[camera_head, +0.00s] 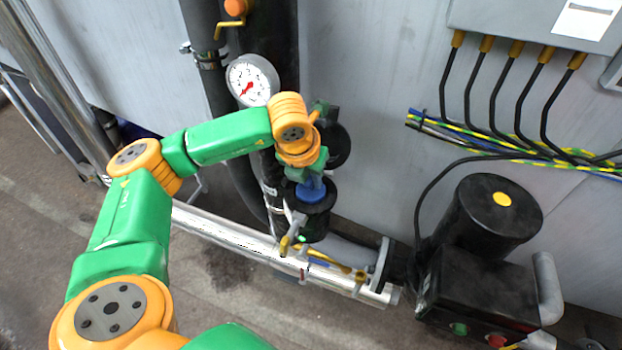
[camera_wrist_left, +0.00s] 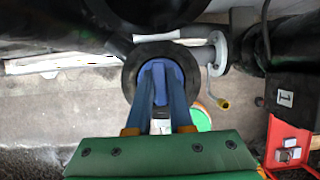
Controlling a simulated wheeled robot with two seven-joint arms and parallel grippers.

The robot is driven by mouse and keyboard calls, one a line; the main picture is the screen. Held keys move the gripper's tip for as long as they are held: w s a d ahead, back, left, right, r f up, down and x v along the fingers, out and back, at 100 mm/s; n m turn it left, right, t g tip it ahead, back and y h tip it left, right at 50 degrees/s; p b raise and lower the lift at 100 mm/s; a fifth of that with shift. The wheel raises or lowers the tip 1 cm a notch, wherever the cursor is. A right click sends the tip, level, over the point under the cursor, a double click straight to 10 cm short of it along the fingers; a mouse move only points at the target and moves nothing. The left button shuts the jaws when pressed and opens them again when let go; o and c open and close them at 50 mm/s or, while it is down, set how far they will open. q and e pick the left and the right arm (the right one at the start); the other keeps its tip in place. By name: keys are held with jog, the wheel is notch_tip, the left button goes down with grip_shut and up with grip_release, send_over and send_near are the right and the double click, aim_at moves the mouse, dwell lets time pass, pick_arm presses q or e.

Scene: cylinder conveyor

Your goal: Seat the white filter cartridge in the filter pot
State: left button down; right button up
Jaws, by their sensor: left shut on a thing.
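The filter pot (camera_head: 316,225) is a black upright cylinder on the pipework, below the pressure gauge in the head view. Its round black rim shows in the left wrist view (camera_wrist_left: 132,76). My left gripper (camera_head: 311,181) points down over the pot's mouth. Its two fingers (camera_wrist_left: 160,92) are shut on a blue piece (camera_wrist_left: 160,70), seemingly the top of the filter cartridge, which also shows in the head view (camera_head: 310,193). The blue piece lies within the rim's outline. No white body shows; how deep it sits I cannot tell. My right gripper is out of view.
A pressure gauge (camera_head: 252,80) and dark vertical pipes stand just behind my left forearm. A black pump motor (camera_head: 492,222) stands to the right. A silver pipe (camera_head: 237,236) runs low in front. A red box (camera_wrist_left: 289,150) shows at the wrist view's lower right.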

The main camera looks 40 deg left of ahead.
pick_arm(q)
jog(key=shift+s+f, duration=0.1)
jog(key=shift+f, duration=0.35)
jog(key=shift+a, duration=0.1)
jog(key=shift+f+b, duration=0.2)
jog(key=shift+b, duration=0.1)
jog(key=c, duration=0.8)
grip_release()
jog(key=shift+r, duration=0.1)
jog(key=shift+r, duration=0.1)
